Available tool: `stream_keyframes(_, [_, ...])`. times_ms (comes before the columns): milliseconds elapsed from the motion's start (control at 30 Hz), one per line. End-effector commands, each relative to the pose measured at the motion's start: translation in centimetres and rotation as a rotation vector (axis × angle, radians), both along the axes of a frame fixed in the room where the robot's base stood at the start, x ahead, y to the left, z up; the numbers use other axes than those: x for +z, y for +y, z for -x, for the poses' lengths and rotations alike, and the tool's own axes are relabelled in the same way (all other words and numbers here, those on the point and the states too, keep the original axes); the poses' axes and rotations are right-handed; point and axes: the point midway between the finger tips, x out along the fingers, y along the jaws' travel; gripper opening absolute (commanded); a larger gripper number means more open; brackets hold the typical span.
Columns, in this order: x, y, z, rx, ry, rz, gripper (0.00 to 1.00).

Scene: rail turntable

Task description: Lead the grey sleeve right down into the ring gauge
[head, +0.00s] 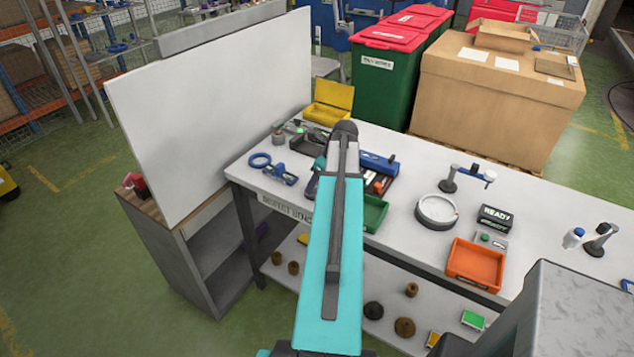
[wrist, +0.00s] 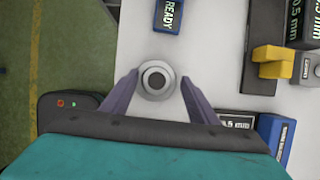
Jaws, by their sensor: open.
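In the wrist view, concentric grey rings stand on the pale bench between my fingertips. The inner part looks like the grey sleeve (wrist: 156,80), seen from above. The paler outer band looks like the ring gauge (wrist: 156,98), around it. I cannot tell how deep the sleeve sits. My gripper (wrist: 159,82) is open, with one finger on each side of the rings and a small gap at each side. In the head view my arm hides the gripper.
A READY block (wrist: 168,16) stands just beyond the rings. Dark and yellow blocks (wrist: 272,60) and blue boxes (wrist: 275,135) lie to the right. The bench edge and floor are on the left. The head view shows a white round fixture (head: 437,222) and an orange tray (head: 475,263).

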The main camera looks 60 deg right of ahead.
Motion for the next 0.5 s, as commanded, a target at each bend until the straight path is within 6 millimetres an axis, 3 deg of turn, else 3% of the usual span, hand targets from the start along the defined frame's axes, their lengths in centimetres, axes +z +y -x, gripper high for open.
stream_keyframes(500, [4.3, 0.0, 1.8, -0.002, -0.003, 0.003, 0.54])
